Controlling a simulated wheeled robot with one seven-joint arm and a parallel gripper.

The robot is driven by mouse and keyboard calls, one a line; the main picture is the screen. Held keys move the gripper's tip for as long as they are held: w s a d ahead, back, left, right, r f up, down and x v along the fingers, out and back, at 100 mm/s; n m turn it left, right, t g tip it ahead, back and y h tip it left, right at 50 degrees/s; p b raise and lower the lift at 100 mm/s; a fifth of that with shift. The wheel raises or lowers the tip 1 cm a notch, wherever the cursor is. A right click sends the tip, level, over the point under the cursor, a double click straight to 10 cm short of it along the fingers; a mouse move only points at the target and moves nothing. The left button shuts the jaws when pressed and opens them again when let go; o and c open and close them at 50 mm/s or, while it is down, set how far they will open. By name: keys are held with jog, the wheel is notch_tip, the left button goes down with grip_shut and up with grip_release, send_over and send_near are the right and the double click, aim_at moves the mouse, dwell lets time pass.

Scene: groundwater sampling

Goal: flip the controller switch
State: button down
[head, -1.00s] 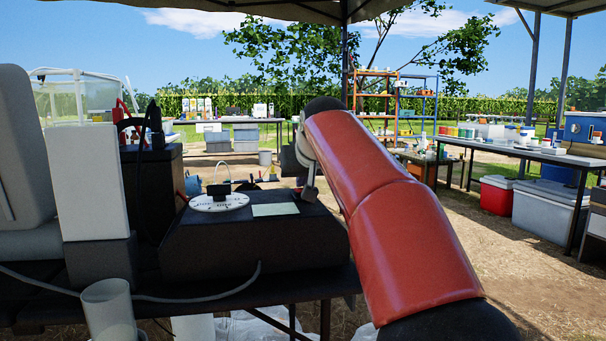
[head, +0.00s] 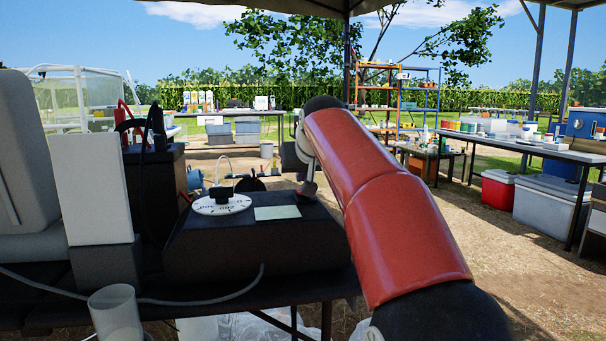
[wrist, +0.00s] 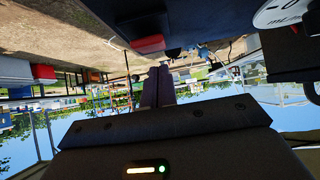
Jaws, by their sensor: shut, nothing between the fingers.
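The controller is a dark box with a sloped front (head: 255,245) on the black table at left in the head view. It carries a white dial with a black knob (head: 221,203) and a pale label (head: 277,212). The dial also shows at the top right of the wrist view (wrist: 283,14). My gripper (head: 308,190) is just above the controller's right end, right of the label. Its purple-grey fingers are shut and empty in the wrist view (wrist: 159,84). A red block on a dark part (wrist: 148,45) shows past the fingertips; I cannot tell whether it is the switch.
A grey-white case (head: 95,190) and a dark box with red and black leads (head: 157,185) stand left of the controller. A clear cup (head: 116,315) and a grey cable are at the table's front. Open ground lies right of my arm, before coolers (head: 545,208).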

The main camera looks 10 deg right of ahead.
notch_tip(320, 180, up, 5)
jog(key=p, duration=0.3)
jog(key=shift+f, duration=0.15)
jog(key=s+r+p, duration=0.1)
jog(key=s+r, duration=0.4)
jog(key=r, duration=0.1)
jog(key=shift+r, duration=0.35)
jog(key=s+f+g, duration=0.4)
jog(key=s+f, duration=2.8)
jog(key=f, duration=0.1)
jog(key=shift+f+g, duration=0.2)
jog(key=shift+g, duration=0.2)
jog(key=c, duration=2.1)
grip_release()
jog(key=shift+d, duration=0.1)
jog(key=shift+c, duration=0.2)
